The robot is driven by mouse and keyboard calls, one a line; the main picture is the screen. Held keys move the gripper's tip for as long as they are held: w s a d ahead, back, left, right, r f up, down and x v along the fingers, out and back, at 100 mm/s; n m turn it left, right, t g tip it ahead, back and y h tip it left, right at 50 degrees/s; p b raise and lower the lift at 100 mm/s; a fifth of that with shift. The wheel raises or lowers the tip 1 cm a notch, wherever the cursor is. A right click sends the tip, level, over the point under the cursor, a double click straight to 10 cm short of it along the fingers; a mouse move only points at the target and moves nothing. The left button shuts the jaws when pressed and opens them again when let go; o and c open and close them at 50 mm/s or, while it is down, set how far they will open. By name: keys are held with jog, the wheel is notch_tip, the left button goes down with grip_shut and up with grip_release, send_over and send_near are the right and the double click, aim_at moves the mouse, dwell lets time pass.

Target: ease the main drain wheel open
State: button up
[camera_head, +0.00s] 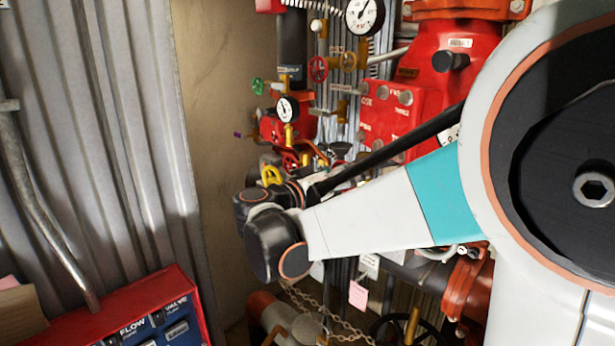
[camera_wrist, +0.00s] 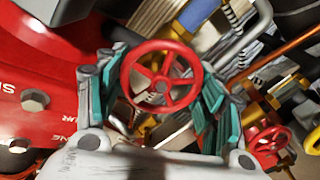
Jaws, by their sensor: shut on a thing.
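In the wrist view a red spoked handwheel (camera_wrist: 137,68) sits between the two teal and grey fingers of my gripper (camera_wrist: 164,88). The fingers are closed in on the wheel from its left and right sides, and its face and spokes show. I see no label naming it as the main drain wheel. In the head view my wrist reaches in at the lower middle of the pipework, and my arm hides the gripper's hold on the wheel.
A second small red wheel (camera_wrist: 268,143) is at the right of the wrist view. The head view shows another red wheel (camera_head: 318,68), a green wheel (camera_head: 258,86), a yellow wheel (camera_head: 271,175) and gauges. A chain (camera_head: 325,318) hangs below. A red panel (camera_head: 120,318) stands at lower left.

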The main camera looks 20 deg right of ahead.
jog(key=n+b, duration=0.2)
jog(key=n, duration=0.5)
jog(key=shift+w+f, duration=0.15)
jog(key=n, duration=0.3)
jog(key=n+b, duration=0.1)
jog(key=n, duration=0.2)
jog(key=shift+f+n, duration=0.2)
jog(key=shift+n, duration=0.2)
jog(key=n+b, duration=0.1)
jog(key=n, duration=0.4)
jog(key=shift+f, duration=0.15)
jog(key=shift+n, duration=2.5)
jog(key=shift+f, duration=0.1)
jog(key=o, duration=1.1)
